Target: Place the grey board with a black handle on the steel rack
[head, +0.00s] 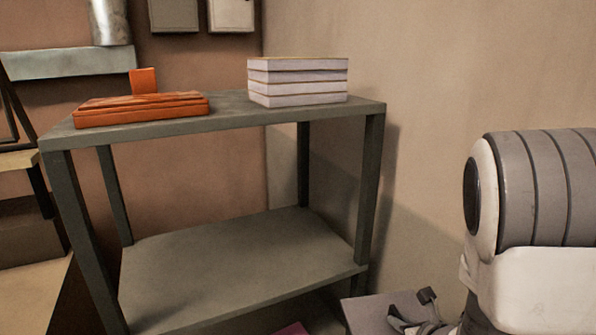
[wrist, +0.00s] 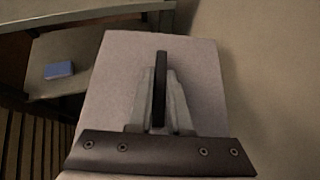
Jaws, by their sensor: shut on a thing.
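The grey board (wrist: 112,75) fills the middle of the wrist view; in the head view its corner (head: 364,314) shows at the bottom, right of the rack. My gripper (wrist: 160,90) is shut on its black handle (wrist: 160,62), which stands up between the fingers. In the head view my gripper (head: 418,314) is low at the bottom edge, partly cut off. The steel rack (head: 222,122) stands left of the board. Its lower shelf (head: 240,255) looks bare where it shows. The board appears apart from the rack and below the level of this shelf in the picture.
On the rack's top lie an orange object (head: 140,105) at left and a stack of pale books or papers (head: 297,82) at right. A blue block (wrist: 59,69) lies on a surface in the wrist view. A wall (head: 480,70) is close behind and right.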

